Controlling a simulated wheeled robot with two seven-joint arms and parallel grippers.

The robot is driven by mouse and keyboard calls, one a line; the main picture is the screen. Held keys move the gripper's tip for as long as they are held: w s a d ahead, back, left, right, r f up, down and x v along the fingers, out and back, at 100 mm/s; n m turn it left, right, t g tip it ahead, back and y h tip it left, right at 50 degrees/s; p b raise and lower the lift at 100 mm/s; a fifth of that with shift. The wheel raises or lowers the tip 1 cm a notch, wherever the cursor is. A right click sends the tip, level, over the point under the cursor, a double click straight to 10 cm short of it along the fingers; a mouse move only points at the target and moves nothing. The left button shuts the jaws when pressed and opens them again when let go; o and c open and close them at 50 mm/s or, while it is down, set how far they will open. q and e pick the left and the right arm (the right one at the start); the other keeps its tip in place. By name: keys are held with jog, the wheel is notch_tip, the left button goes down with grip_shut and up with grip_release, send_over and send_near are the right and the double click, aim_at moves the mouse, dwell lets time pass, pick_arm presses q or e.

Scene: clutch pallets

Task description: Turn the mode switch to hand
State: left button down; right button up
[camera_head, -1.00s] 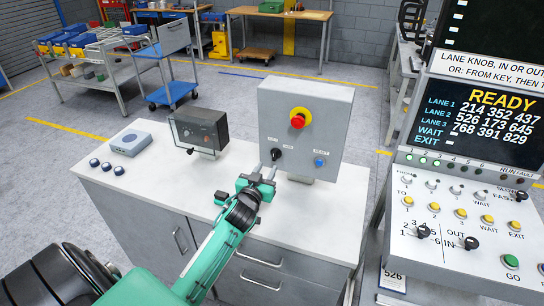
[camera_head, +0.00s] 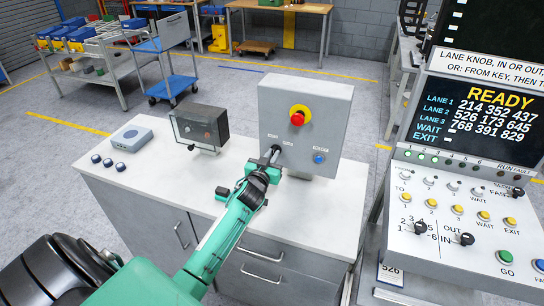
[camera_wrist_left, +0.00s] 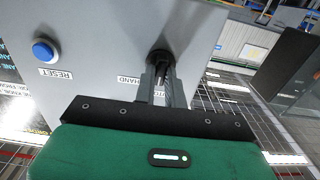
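The mode switch (camera_wrist_left: 164,58) is a small black knob on the front of the grey control box (camera_head: 328,115). My left gripper (camera_head: 270,154) reaches it from the front. In the wrist view the two grey fingers (camera_wrist_left: 162,80) stand close together on either side of the knob, apparently shut on it. They hide much of the knob, so its pointing direction is unclear. A HAND label (camera_wrist_left: 128,80) shows beside the fingers in that view. My right gripper is not in view.
A red emergency button (camera_head: 297,118) and a blue reset button (camera_head: 319,158) are on the same box. A dark, clear-fronted box (camera_head: 201,127) and a grey box (camera_head: 131,139) stand to the left on the white bench (camera_head: 150,178). A large control console (camera_head: 470,195) stands to the right.

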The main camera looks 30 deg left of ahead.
pick_arm(q)
jog(key=shift+m, duration=0.4)
jog(key=shift+d+m+b, duration=0.15)
jog(key=shift+m+b, duration=0.5)
jog(key=shift+m, duration=4.95)
jog(key=c, duration=1.5)
grip_release()
jog(key=shift+f, duration=0.1)
jog(key=shift+o, duration=0.2)
